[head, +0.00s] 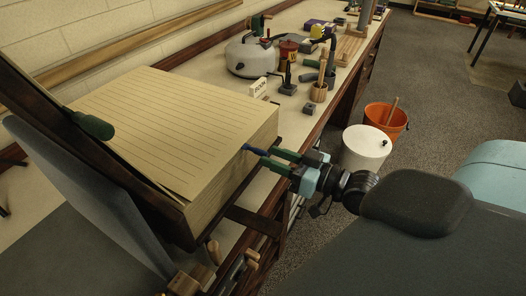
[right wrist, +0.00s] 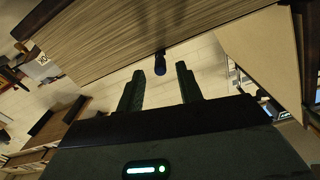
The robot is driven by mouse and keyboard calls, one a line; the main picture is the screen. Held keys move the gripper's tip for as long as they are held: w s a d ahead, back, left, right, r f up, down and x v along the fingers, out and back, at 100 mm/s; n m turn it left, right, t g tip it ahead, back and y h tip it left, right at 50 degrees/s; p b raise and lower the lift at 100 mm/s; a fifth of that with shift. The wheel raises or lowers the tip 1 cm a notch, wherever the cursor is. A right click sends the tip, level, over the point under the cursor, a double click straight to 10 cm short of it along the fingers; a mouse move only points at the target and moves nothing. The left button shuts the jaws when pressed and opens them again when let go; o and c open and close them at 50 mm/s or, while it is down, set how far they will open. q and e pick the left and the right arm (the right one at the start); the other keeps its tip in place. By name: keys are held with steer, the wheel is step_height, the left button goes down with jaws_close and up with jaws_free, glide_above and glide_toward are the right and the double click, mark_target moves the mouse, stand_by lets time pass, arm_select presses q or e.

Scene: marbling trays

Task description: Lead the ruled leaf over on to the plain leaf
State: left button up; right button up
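The ruled leaf (head: 165,120) lies face up on top of a thick block of pages, its dark lines showing. A small blue tab (head: 255,150) sticks out from the block's right edge near the top. My right gripper (head: 278,159) is just to the right of the tab, with its green fingers pointing at it. In the right wrist view the fingers (right wrist: 160,88) are apart, and the dark blue tab (right wrist: 160,63) lies just beyond their tips, apart from them. I cannot pick out the plain leaf. My left gripper is not in view.
A kettle (head: 250,57), pots and tools stand behind on the bench (head: 215,68). White (head: 364,150) and orange (head: 385,119) buckets stand on the floor at right.

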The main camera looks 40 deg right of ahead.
mark_target(263, 151)
steer(key=shift+x, duration=1.8)
jaws_close()
